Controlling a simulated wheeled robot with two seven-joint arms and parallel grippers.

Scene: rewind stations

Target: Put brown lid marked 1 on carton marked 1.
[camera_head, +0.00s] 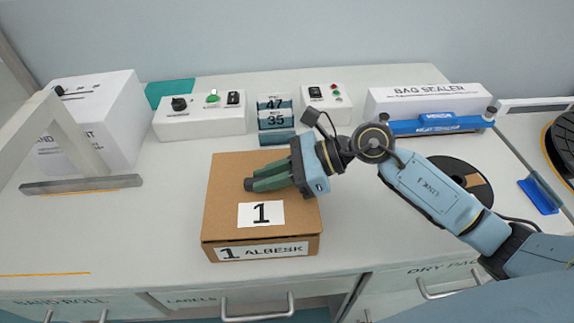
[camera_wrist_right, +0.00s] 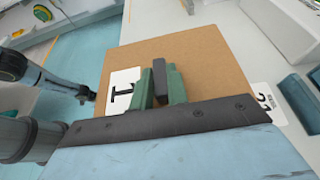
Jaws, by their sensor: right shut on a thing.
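The brown lid marked 1 (camera_head: 235,178) lies flat over the carton marked 1 (camera_head: 312,246), near the middle of the bench. The lid's white label reads 1; the carton's front label reads 1 ALBESK. The lid looks level and lined up with the carton; I cannot tell if a thin gap is left between them. My right gripper (camera_head: 251,184) reaches in from the right above the lid, its green fingers shut on the lid's dark raised grip. In the right wrist view, that grip (camera_wrist_right: 160,80) stands between the fingers.
Behind the carton stand a white control box (camera_head: 200,122), a number counter (camera_head: 275,115) and a second switch box (camera_head: 327,103). A bag sealer (camera_head: 425,105) is at the back right, a black reel (camera_head: 455,180) at the right.

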